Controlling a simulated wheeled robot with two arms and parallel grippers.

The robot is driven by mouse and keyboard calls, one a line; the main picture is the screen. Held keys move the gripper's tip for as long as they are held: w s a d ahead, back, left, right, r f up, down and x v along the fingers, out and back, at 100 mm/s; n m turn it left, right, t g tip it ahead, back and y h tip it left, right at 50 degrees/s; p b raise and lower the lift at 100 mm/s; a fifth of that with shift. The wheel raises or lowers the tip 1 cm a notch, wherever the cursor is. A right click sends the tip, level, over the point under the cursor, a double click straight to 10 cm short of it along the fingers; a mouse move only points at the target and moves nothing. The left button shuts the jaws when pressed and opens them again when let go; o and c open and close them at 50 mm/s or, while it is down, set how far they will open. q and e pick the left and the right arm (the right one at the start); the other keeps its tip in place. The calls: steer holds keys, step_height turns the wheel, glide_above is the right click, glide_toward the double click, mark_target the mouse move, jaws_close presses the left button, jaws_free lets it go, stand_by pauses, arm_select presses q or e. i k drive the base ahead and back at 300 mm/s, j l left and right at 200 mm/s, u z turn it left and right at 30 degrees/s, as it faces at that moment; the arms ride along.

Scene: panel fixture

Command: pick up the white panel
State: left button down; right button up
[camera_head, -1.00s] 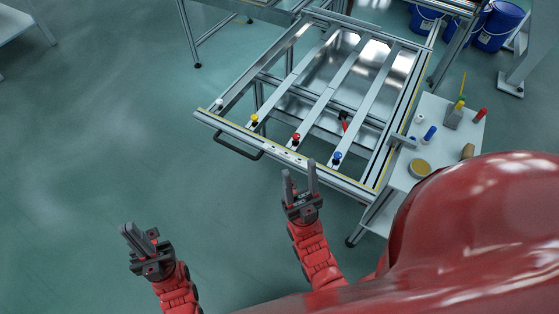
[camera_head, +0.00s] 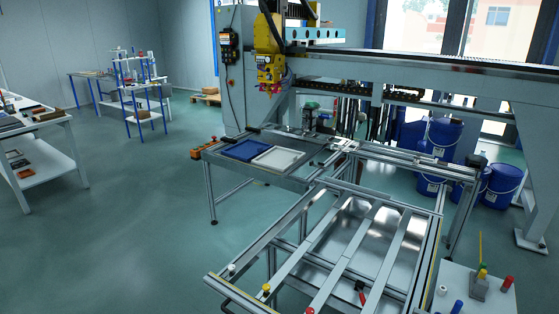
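The white panel (camera_head: 279,158) lies flat on a low metal table (camera_head: 211,173) beyond the slatted frame. It looks like a shallow white rectangle with a raised rim. A blue panel (camera_head: 246,150) lies directly to its left on the same table. Neither of my grippers shows in the current head view, so their state cannot be seen now.
The slatted metal frame (camera_head: 345,258) with coloured knobs fills the lower middle. A gantry machine with a yellow head (camera_head: 268,45) stands behind the table. A small white table (camera_head: 452,284) with items is at lower right. Open green floor (camera_head: 125,230) lies to the left.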

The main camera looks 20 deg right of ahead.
mark_target(281, 159)
steer(key=i+u, duration=0.2)
steer(key=u, duration=0.15)
steer(key=i+u, duration=0.2)
steer(key=i, duration=0.45)
steer(key=i+u, duration=0.2)
steer(key=i, duration=0.4)
steer(key=i+l+u, duration=0.2)
steer(key=i, duration=0.45)
steer(key=i+j+z, duration=0.1)
steer(key=i+z, duration=0.15)
steer(key=i, duration=0.3)
steer(key=i+j+z, duration=0.2)
steer(key=i, duration=0.4)
steer(key=i+l+z, duration=0.15)
steer(key=z, duration=0.3)
steer(key=i+z, duration=0.35)
steer(key=z, duration=0.15)
steer(key=i+z, duration=0.25)
steer(key=z, duration=0.2)
steer(key=i+j+z, duration=0.15)
steer(key=z, duration=0.35)
steer(key=i+l+z, duration=0.15)
steer(key=i+z, duration=0.6)
steer(key=i, duration=0.2)
steer(key=i+j+z, duration=0.15)
steer(key=i+z, duration=0.2)
steer(key=i, duration=0.1)
